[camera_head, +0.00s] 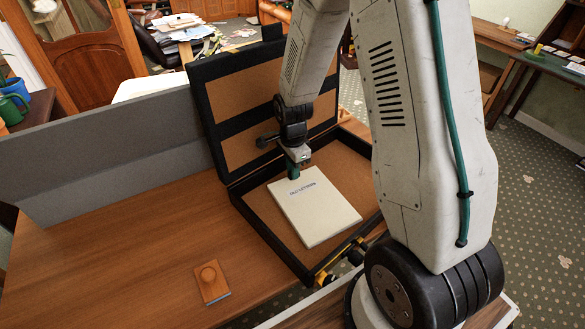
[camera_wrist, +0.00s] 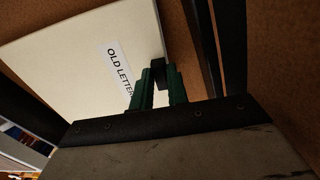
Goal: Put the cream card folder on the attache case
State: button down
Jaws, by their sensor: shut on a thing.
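The cream card folder (camera_head: 318,212) lies over the base of the open attache case (camera_head: 262,226), inside its rim. Its label reads "OLD LETTERS" in part. I cannot tell whether it rests fully on the case floor. My gripper (camera_head: 293,172) is at the folder's far left edge, shut on it. In the wrist view, the folder (camera_wrist: 90,50) runs from the green fingers (camera_wrist: 157,85) to the upper left. The case's brown lining (camera_wrist: 275,40) shows at the right. The case lid (camera_head: 240,100) stands open behind.
The case sits on a wooden table (camera_head: 120,265). A grey panel (camera_head: 100,155) stands along the back. The table's left part is clear.

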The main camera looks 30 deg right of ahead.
jog(key=c, duration=1.4)
grip_release()
jog(key=shift+f, duration=0.1)
jog(key=shift+o, duration=0.2)
jog(key=s+a+r+n, duration=0.1)
jog(key=s+r+n, duration=0.25)
jog(key=r, duration=1.55)
jog(key=s+a+r+n, duration=0.1)
jog(key=s+r+n, duration=0.2)
jog(key=s, duration=0.4)
jog(key=s+a+r+n, duration=0.1)
jog(key=s+r+n, duration=0.3)
jog(key=s+n, duration=0.2)
jog(key=s+a+r+n+t, duration=0.1)
jog(key=s+r+n, duration=0.2)
jog(key=s, duration=0.6)
jog(key=shift+s+a+r+n, duration=0.25)
jog(key=shift+a+n, duration=0.15)
jog(key=shift+n, duration=0.85)
